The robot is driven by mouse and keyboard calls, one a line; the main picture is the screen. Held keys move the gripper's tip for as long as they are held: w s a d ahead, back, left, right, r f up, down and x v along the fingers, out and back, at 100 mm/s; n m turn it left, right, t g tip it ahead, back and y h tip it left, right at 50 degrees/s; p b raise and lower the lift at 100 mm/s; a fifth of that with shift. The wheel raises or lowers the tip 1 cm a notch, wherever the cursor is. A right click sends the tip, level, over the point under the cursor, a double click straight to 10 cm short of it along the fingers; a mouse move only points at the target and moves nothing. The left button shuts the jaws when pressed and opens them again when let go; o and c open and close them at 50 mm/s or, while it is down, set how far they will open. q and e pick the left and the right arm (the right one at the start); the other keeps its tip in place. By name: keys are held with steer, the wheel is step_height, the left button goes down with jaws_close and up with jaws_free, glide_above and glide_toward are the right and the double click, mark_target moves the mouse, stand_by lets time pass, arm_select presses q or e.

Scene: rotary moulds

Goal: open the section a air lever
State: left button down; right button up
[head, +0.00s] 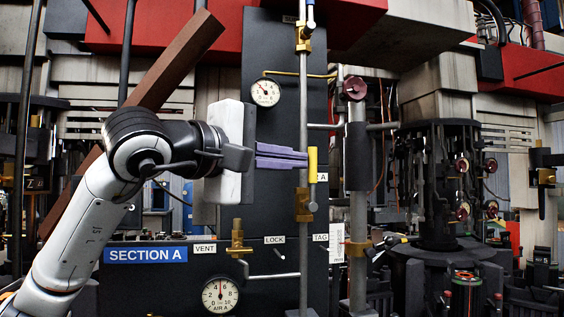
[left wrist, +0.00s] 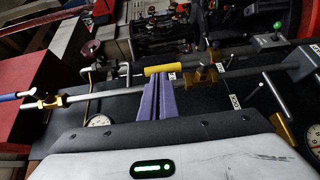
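The air lever is a yellow handle (head: 312,165) on a brass valve (head: 304,205), on the grey vertical pipe of the dark panel above the SECTION A sign (head: 145,254). The handle stands upright, roughly in line with the pipe. My left gripper (head: 304,158) comes from the left, its two purple fingers together and their tips right beside the handle. In the left wrist view the yellow handle (left wrist: 166,69) lies across the fingertips (left wrist: 160,78), not between them. I cannot tell whether they touch. My right gripper is not in view.
Another valve (head: 303,36) with a blue handle is higher on the pipe. A gauge (head: 265,92) sits at the panel's upper left; the AIR A gauge (head: 220,295) is below. A brass VENT valve (head: 237,240) and a vertical post (head: 357,200) with a red knob stand nearby.

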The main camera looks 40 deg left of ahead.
arm_select(q)
steer(key=s+a+b, duration=0.1)
steer(key=s, duration=0.9)
steer(key=shift+r, duration=0.15)
steer(key=shift+s+a, duration=0.1)
